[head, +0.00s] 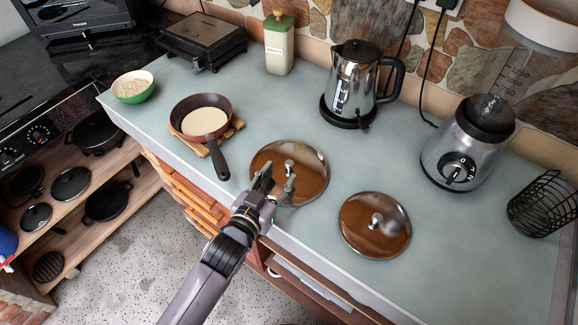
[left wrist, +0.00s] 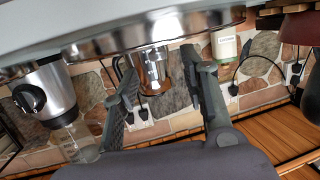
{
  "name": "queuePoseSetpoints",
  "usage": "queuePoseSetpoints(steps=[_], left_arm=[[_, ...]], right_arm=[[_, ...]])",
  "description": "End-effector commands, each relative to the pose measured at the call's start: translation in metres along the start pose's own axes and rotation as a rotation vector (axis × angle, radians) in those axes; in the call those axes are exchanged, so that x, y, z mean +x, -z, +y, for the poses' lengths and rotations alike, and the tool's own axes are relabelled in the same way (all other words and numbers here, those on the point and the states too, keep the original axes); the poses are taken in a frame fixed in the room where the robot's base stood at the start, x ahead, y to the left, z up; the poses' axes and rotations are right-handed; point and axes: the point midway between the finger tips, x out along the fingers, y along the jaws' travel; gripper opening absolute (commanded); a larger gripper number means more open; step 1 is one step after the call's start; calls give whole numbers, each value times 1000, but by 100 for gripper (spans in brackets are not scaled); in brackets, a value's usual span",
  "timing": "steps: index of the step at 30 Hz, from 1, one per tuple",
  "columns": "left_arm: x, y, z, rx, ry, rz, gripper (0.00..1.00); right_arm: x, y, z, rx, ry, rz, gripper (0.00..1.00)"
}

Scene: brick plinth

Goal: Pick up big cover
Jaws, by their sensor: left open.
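The big cover (head: 313,162) is a round brown lid with a metal rim and a knob (head: 289,166). It lies flat on the counter near the front edge. My left gripper (head: 277,180) is open, with its fingers over the near part of this cover, close to the knob. I cannot tell whether they touch it. A smaller similar cover (head: 362,230) lies to the right. My right gripper is not in view.
A pan (head: 188,110) on a wooden trivet stands left of the big cover, its handle pointing toward the front edge. A kettle (head: 352,85) stands behind. A blender (head: 462,150) and wire basket (head: 545,204) are at right. A green bowl (head: 133,95) sits at left.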

Motion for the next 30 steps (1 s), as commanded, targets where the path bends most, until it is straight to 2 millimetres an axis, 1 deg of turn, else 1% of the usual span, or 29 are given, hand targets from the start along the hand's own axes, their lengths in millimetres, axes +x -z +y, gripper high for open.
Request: queuePoseSetpoints(steps=[1, 3, 7, 10, 17, 30], left_arm=[[8, 5, 1, 0, 0, 1, 41], [18, 6, 2, -2, 0, 1, 41], [34, 3, 2, -1, 1, 1, 41], [40, 2, 2, -1, 1, 0, 41], [40, 1, 2, -1, 0, 0, 41], [40, 1, 2, -1, 0, 0, 11]], right_arm=[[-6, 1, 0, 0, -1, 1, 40], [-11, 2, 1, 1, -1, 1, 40], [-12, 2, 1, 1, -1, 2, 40], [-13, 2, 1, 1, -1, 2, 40], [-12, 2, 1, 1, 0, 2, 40], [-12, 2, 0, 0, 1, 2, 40]])
